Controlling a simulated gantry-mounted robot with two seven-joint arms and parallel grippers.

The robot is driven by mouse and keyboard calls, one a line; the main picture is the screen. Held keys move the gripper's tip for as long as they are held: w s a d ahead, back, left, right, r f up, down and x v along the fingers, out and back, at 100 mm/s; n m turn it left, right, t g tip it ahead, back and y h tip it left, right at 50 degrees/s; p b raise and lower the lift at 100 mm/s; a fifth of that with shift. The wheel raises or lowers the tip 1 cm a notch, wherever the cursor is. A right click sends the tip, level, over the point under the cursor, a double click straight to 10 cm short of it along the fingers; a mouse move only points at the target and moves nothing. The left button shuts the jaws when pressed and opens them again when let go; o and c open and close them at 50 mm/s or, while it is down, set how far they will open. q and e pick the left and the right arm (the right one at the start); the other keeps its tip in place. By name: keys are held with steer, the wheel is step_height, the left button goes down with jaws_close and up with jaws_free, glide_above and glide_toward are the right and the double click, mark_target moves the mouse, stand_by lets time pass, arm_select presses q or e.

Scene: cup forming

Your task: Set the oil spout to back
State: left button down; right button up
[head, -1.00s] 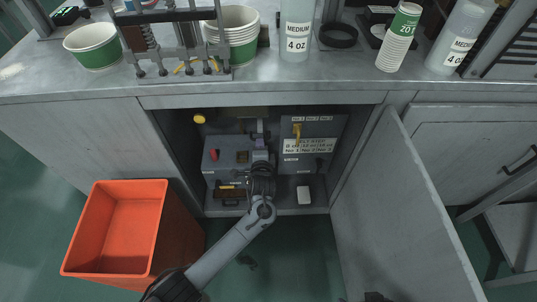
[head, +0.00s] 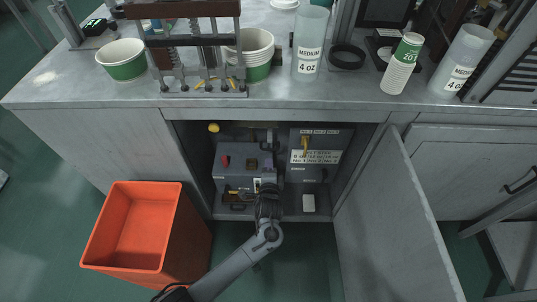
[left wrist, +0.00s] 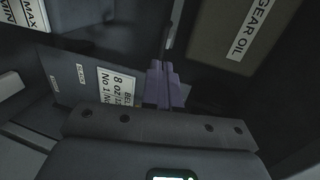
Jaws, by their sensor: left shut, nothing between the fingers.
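My left gripper (head: 268,180) reaches into the open cabinet, in front of the grey machine box (head: 232,158). Its fingers (left wrist: 163,78) are shut and empty in the left wrist view. Behind them is a thin grey rod (left wrist: 174,30), which may be the oil spout or its pipe. In the head view a small grey upright part (head: 270,136) stands at the back of the cabinet, above the gripper; I cannot tell whether it is the spout or which way it points. A dark box labelled GEAR OIL (left wrist: 237,30) is at the upper right of the wrist view. My right gripper is out of view.
A panel with a yellow lever (head: 305,147) and a belt label (head: 316,156) is at the cabinet's right. A yellow knob (head: 213,128) is at upper left. The open door (head: 392,215) bounds the right; an orange bin (head: 135,235) stands left.

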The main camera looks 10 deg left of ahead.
arm_select(q)
steer(key=p+v, duration=0.3)
steer(key=v, duration=0.5)
steer(key=shift+s+p, duration=0.3)
steer(key=shift+d, duration=0.1)
